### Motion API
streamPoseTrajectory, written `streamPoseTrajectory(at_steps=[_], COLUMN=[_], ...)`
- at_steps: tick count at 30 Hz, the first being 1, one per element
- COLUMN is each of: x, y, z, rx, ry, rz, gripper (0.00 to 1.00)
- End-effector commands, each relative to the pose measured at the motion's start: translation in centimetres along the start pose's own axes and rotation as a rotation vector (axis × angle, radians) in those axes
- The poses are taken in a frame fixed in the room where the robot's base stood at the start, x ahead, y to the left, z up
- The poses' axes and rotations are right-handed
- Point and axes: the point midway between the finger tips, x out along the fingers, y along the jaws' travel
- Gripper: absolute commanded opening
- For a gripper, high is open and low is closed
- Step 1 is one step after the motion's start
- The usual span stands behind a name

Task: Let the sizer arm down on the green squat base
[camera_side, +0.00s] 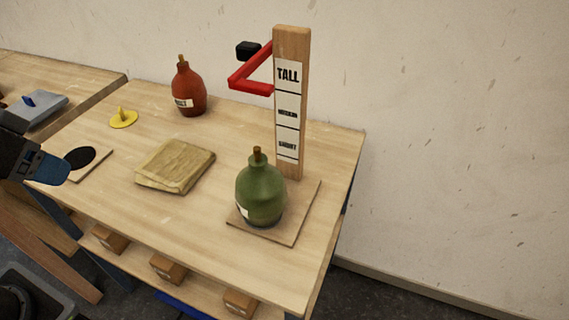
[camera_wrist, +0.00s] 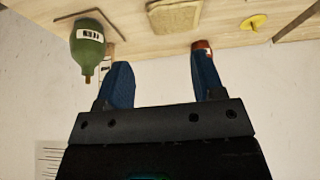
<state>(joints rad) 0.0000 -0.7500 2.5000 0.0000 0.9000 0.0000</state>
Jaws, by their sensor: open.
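The sizer is a wooden post (camera_side: 291,130) labelled TALL at the top, with smaller labels below. Its red sizer arm (camera_side: 250,82) sits beside the TALL label, with a black block (camera_side: 248,50) at its far side. The squat green base (camera_side: 261,192), with a brown stub on top, stands upright on the sizer's wooden plate (camera_side: 285,232), well below the arm. The green base also shows in the wrist view (camera_wrist: 88,48). My gripper (camera_wrist: 161,55) is open and empty. In the side view, my gripper (camera_side: 48,168) is at the left edge, far from the sizer.
A red bottle-shaped base (camera_side: 188,92) stands at the back. A wall rises behind. The front middle of the table is clear.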

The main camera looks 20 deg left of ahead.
Motion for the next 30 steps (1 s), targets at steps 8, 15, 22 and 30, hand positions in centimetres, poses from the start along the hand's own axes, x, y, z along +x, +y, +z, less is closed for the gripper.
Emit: streamPoseTrajectory(at_steps=[8,15,22,30], x=[0.0,0.1,0.7,3.2], y=[0.1,2.4,5.9,7.3], z=[-0.1,-3.5,-10.7,-20.5], rx=[-0.009,-0.299,-0.771,-1.238], ry=[-0.006,-0.193,-0.546,-1.012], rz=[0.005,0.149,0.38,0.638], gripper=[0.57,0.57,0.57,0.57])
